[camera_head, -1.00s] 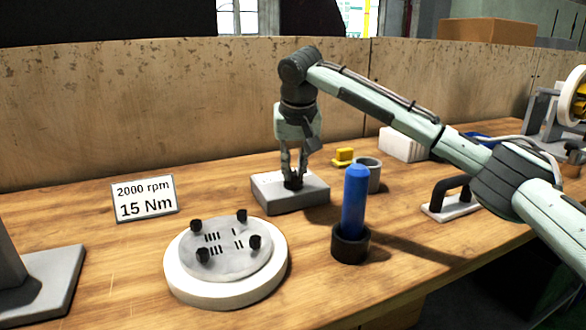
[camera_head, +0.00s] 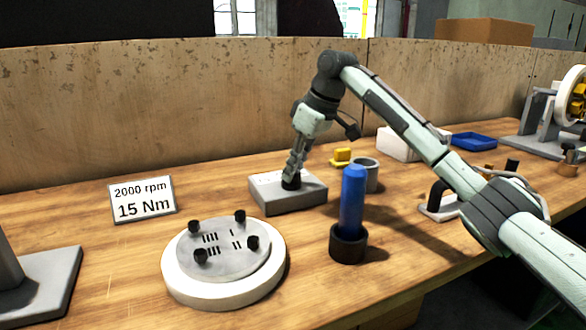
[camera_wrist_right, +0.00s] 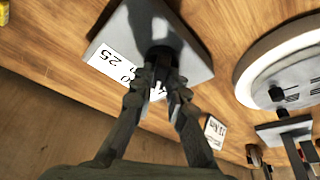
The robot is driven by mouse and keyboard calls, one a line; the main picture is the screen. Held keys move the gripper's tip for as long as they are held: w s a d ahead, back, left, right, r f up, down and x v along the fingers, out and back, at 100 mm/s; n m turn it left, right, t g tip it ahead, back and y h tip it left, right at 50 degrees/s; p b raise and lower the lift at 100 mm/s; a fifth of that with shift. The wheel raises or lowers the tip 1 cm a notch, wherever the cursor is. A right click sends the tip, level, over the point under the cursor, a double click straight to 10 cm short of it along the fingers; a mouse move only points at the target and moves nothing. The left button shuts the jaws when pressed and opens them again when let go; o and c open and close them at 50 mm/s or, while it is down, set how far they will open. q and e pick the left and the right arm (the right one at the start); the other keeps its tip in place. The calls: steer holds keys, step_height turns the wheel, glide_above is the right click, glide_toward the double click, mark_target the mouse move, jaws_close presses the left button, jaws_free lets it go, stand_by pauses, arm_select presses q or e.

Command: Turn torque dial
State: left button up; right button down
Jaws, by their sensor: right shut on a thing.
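The torque dial is a dark round knob (camera_head: 291,183) on a grey box (camera_head: 288,200) in the middle of the table. My right gripper (camera_head: 292,176) is tilted and shut on the knob from above. In the right wrist view the fingers (camera_wrist_right: 160,85) close on the dark knob (camera_wrist_right: 159,55), with a white number label (camera_wrist_right: 112,60) beside it, partly hidden by the fingers. A sign (camera_head: 143,199) reading 2000 rpm and 15 Nm stands to the left of the box. My left gripper is not in view.
A blue-handled tool (camera_head: 352,205) stands upright in a black holder (camera_head: 348,245) in front of the box. A white round plate (camera_head: 225,292) with black knobs lies front left. A grey cup (camera_head: 366,175) and yellow piece (camera_head: 342,155) are behind right. A wooden wall (camera_head: 180,110) backs the table.

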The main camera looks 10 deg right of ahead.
steer(key=shift+d+n+g, duration=0.1)
steer(key=shift+n+g, duration=0.3)
steer(key=shift+n, duration=0.7)
steer(key=c, duration=1.5)
jaws_free()
steer(key=shift+c, duration=0.2)
steer(key=v, duration=1.2)
steer(key=shift+d, duration=0.15)
